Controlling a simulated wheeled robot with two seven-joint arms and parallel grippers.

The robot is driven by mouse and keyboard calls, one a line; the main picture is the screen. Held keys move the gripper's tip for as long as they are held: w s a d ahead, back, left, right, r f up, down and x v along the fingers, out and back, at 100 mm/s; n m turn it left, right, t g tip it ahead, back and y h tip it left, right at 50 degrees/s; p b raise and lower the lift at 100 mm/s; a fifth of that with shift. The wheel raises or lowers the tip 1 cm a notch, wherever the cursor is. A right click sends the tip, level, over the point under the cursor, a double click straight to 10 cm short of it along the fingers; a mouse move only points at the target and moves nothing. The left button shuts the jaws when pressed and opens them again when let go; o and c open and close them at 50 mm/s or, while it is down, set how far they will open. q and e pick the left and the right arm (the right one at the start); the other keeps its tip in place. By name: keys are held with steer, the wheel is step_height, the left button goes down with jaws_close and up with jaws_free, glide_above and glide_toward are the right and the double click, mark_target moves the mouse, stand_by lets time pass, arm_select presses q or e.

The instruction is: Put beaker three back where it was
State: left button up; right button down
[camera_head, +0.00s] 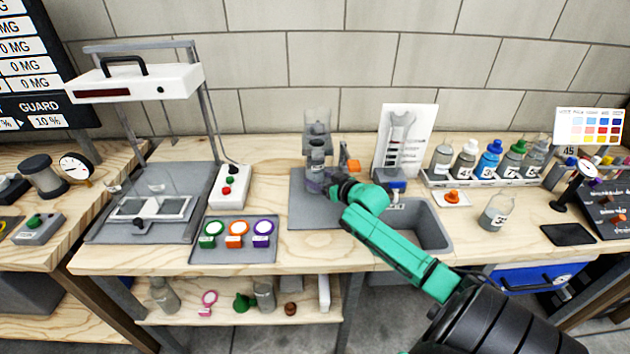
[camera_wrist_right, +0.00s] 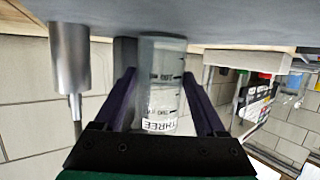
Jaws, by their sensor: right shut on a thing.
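My right gripper (camera_head: 322,184) is shut on beaker three, a clear beaker (camera_wrist_right: 165,75) with dark graduation marks and a label reading THREE. The fingers lie on either side of it in the right wrist view (camera_wrist_right: 165,105). In the head view the gripper is over the grey mat (camera_head: 300,212), at the foot of a clear and grey apparatus (camera_head: 317,122). The beaker is hard to separate from the apparatus and fingers there. I cannot tell whether its base touches the mat. My left gripper is out of view.
A sink (camera_head: 432,230) lies right of the mat. Left are coloured rings (camera_head: 238,228) and a red-green button box (camera_head: 229,190).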

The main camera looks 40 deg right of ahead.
steer(key=shift+s+r, duration=0.1)
steer(key=shift+s, duration=0.2)
steer(key=shift+s+r, duration=0.2)
steer(key=shift+s, duration=0.05)
steer(key=shift+f, duration=0.1)
steer(key=shift+w+f, duration=0.1)
steer(key=shift+f, duration=0.1)
jaws_free()
steer(key=shift+w, duration=0.1)
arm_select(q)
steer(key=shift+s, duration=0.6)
arm_select(e)
steer(key=shift+r, duration=0.1)
